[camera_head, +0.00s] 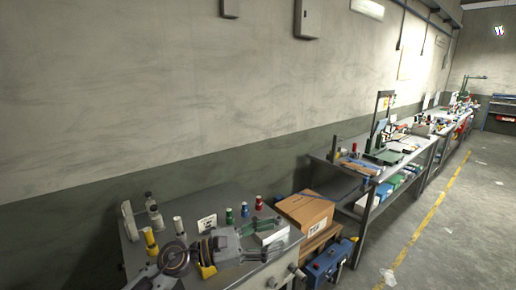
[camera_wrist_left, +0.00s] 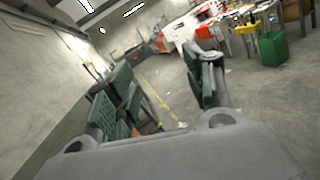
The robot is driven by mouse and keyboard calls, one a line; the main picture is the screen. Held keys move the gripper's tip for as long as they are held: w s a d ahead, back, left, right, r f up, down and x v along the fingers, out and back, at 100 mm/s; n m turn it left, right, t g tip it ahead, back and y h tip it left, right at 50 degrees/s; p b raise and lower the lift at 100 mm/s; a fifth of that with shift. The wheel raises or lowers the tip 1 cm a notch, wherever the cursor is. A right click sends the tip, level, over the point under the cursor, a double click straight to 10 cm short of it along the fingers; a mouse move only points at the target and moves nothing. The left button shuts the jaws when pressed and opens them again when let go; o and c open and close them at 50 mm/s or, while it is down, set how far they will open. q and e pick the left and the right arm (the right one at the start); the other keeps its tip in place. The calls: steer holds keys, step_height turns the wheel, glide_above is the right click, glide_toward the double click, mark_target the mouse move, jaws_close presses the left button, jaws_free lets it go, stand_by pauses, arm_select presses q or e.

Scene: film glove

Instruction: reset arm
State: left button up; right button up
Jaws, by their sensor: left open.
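My left gripper (camera_head: 272,239) reaches in from the lower left of the head view, above the near grey workbench (camera_head: 190,208). Its grey body and green-padded fingers point right. The fingers stand apart with nothing between them. In the left wrist view the two green fingers of the left gripper (camera_wrist_left: 163,88) are also spread, with bare floor and distant benches behind. My right gripper does not show in either view.
Small bottles, including a green one (camera_head: 229,216) and a red one (camera_head: 259,203), stand on the near bench. A cardboard box (camera_head: 305,210) is right of it. A blue toolbox (camera_head: 328,264) sits lower. More benches line the wall; the floor (camera_head: 465,235) at right is mostly clear.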

arm_select(q)
steer(key=w+a+r+n+t+y, duration=0.1)
steer(key=w+a+n+t+y, duration=0.25)
steer(key=a+n+t, duration=0.65)
steer(key=w+a+r+n+t+y, duration=0.25)
steer(key=n+t+y, duration=0.25)
steer(key=n, duration=1.1)
steer(key=s+a+f+n+g+y, duration=0.1)
steer(key=a+f+n+g+y, duration=0.2)
steer(key=a+f+n+y, duration=0.4)
steer(key=s+a+f+n+g+y, duration=0.2)
steer(key=a+f+n+y, duration=0.2)
steer(key=f+n, duration=0.6)
steer(key=s+a+f+n+g+h, duration=0.1)
steer(key=s+f+n+g, duration=0.45)
steer(key=s+f, duration=0.4)
steer(key=s+a+f+n+g, duration=0.1)
steer(key=s+f+n+g, duration=0.4)
steer(key=s, duration=0.7)
step_height(320, 180, down, 34)
steer(key=s+m+g, duration=0.2)
steer(key=s+a+f, duration=0.1)
steer(key=s+f, duration=0.9)
steer(key=s, duration=0.1)
steer(key=s+a+f+g, duration=0.1)
steer(key=s+a+f, duration=0.1)
steer(key=s+f, duration=0.8)
steer(key=shift+s+a, duration=0.3)
steer(key=shift+s, duration=0.45)
